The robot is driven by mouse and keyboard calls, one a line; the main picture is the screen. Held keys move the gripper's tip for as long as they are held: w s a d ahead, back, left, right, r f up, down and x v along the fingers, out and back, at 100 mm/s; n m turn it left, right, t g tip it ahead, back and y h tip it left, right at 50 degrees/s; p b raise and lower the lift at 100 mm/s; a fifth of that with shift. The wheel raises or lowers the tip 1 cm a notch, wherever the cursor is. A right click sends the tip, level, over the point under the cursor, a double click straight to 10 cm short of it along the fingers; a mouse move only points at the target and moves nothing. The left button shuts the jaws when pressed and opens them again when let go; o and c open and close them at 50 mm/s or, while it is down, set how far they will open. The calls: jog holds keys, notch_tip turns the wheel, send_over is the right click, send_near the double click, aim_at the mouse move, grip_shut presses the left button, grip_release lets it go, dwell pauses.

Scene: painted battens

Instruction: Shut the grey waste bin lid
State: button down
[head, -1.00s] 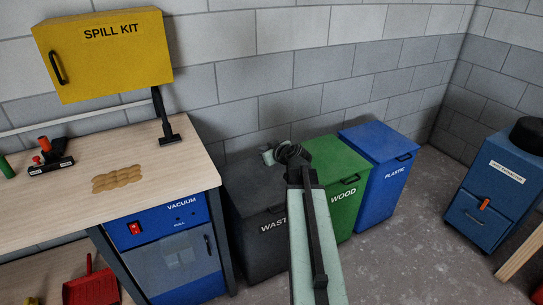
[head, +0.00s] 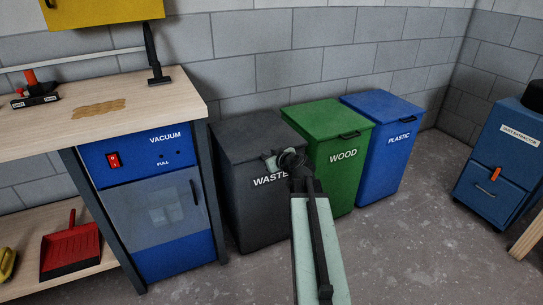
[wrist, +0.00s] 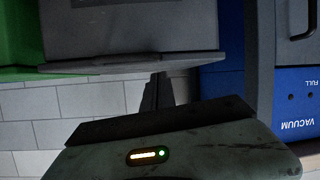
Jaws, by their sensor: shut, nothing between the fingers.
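The grey waste bin (head: 248,205), marked WASTE, stands between the workbench and the green bin. Its dark grey lid (head: 245,142) lies flat and looks down on the bin, with no clear gap in the head view. My gripper (head: 284,162) is at the lid's front right edge and hides part of it and of the label. In the wrist view, which looks upside down, the lid's edge (wrist: 125,65) runs across the bin's front (wrist: 130,28). My shut, empty gripper fingers (wrist: 158,88) point at that edge; I cannot tell whether they touch it.
A green WOOD bin (head: 337,163) and a blue PLASTIC bin (head: 390,155) stand close on the right. The workbench (head: 100,105) with a blue vacuum unit (head: 158,205) is close on the left. Open floor (head: 410,255) lies in front and to the right.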

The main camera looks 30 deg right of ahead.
jog(key=f+b, duration=0.2)
jog(key=s+f+b, duration=0.1)
jog(key=f, duration=0.1)
jog(key=shift+a+f+b, duration=0.1)
jog(key=shift+f+b, duration=0.1)
jog(key=shift+b, duration=0.2)
jog(key=shift+r, duration=0.1)
